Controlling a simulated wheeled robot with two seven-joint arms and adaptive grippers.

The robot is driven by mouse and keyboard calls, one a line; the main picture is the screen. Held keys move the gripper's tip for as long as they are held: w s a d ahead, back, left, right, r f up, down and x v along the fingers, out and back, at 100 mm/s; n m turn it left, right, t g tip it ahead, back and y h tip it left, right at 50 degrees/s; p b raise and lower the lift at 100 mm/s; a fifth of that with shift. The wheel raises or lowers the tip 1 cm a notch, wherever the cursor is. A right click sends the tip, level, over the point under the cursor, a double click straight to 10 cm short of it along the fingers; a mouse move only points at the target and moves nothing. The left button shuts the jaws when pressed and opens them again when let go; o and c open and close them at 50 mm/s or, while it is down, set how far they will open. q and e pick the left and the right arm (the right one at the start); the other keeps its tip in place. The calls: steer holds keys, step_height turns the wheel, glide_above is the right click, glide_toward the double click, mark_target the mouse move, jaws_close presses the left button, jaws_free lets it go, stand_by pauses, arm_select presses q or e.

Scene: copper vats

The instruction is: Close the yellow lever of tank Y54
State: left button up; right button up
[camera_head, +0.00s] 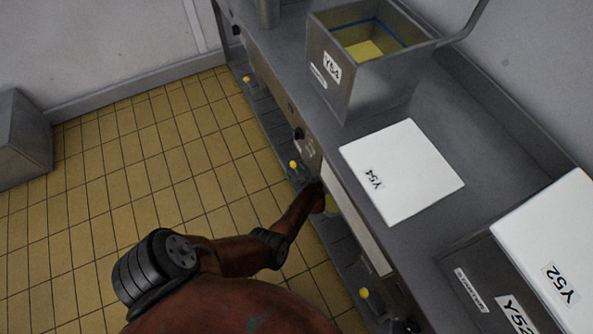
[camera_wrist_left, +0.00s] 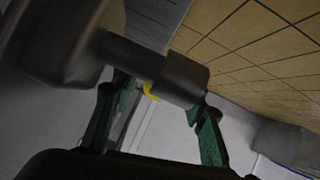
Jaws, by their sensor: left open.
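Tank Y54 (camera_head: 343,95) is an open grey metal tank with a blue line and yellow contents inside. Its white lid marked Y54 (camera_head: 405,170) lies on the counter beside it. My left gripper (camera_head: 322,188) reaches to the counter's front side, low below the edge; its fingers are mostly hidden in the head view. In the left wrist view it (camera_wrist_left: 160,98) is open, its green-padded fingers on either side of a dark cylindrical part (camera_wrist_left: 182,79). A small yellow piece (camera_wrist_left: 150,91) shows behind that part; I cannot tell whether it is the lever. Contact is unclear. My right gripper is out of view.
Yellow knobs show along the counter's lower front, one (camera_head: 294,164) above my gripper in the picture and one (camera_head: 364,293) below. A second tank with a white lid marked Y52 (camera_head: 560,235) stands at right. The tiled floor (camera_head: 120,200) at left is clear.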

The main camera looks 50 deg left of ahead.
mark_target(297, 172)
arm_select(q)
steer(key=v, duration=0.7)
steer(key=shift+d+r, duration=0.15)
steer(key=shift+s, duration=0.1)
stand_by(0.6)
